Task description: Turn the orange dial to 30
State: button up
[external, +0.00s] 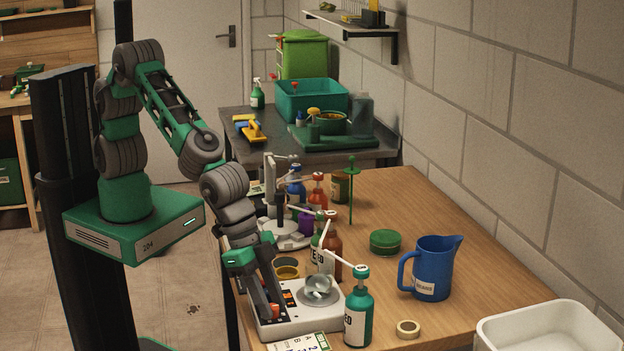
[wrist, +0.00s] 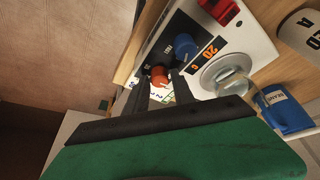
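The orange dial (wrist: 160,77) is a round knob near the edge of a white device (wrist: 252,42), which also shows in the external view (external: 265,330). My gripper (wrist: 160,74) points at the dial, with one dark finger on each side of it. The fingers are apart, and narrow gaps seem to show beside the dial; I cannot tell if either finger touches it. A blue dial (wrist: 184,46) sits farther along. Orange digits (wrist: 210,52) between the blue dial and the round plate appear to read 20. The dial's scale is too small to read.
A glass bowl (external: 318,287) sits on the device's plate. A green pump bottle (external: 359,315) stands close at its right, with brown bottles (external: 331,252) behind. A blue jug (external: 432,268), tape roll (external: 408,328) and white basin (external: 545,335) are farther right.

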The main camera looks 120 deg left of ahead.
grip_shut()
